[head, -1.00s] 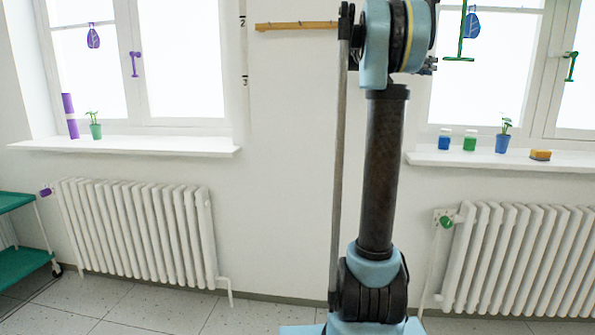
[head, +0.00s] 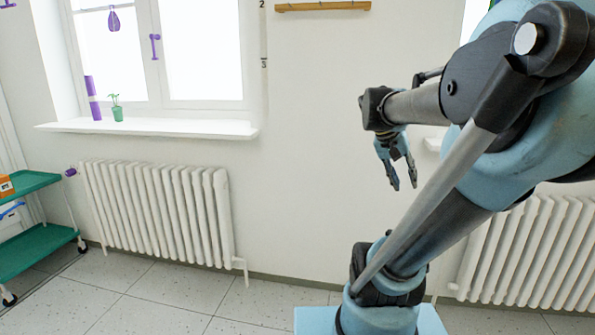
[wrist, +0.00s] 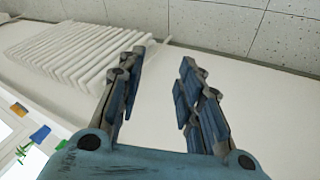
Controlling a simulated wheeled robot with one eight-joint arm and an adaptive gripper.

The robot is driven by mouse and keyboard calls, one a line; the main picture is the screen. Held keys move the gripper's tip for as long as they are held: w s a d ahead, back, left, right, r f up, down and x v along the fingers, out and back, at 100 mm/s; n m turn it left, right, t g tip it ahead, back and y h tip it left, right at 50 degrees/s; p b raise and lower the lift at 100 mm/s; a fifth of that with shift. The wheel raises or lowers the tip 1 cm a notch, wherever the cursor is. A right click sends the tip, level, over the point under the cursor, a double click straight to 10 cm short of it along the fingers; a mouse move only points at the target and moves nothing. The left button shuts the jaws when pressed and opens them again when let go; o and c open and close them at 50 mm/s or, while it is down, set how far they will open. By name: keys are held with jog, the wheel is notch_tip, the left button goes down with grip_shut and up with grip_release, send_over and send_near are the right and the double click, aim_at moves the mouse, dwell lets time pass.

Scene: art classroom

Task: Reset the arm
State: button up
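My gripper (head: 403,172) hangs from my bent arm right of the middle in the head view, its fingers pointing down in front of the white wall. In the wrist view my gripper (wrist: 160,75) shows two blue and grey fingers spread apart, with nothing between them. My arm covers much of the right side of the head view and hides most of the right window.
White radiators stand at the left (head: 155,210) and right (head: 530,250) along the wall. A window sill (head: 150,128) holds a green pot (head: 118,113) and a purple cylinder (head: 93,98). A green cart (head: 40,258) stands at far left. The tiled floor (head: 150,290) is clear.

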jog(key=s+a+f+n+y, duration=0.2)
jog(key=s+a+f, duration=0.3)
jog(key=f, duration=0.3)
jog(key=s+a+f+n+t+y, duration=0.1)
jog(key=s+a+f+n+y, duration=0.2)
jog(key=a+f, duration=0.4)
jog(key=shift+s+a+f, duration=0.15)
jog(key=shift+s+f, duration=0.5)
jog(key=shift+s, duration=0.2)
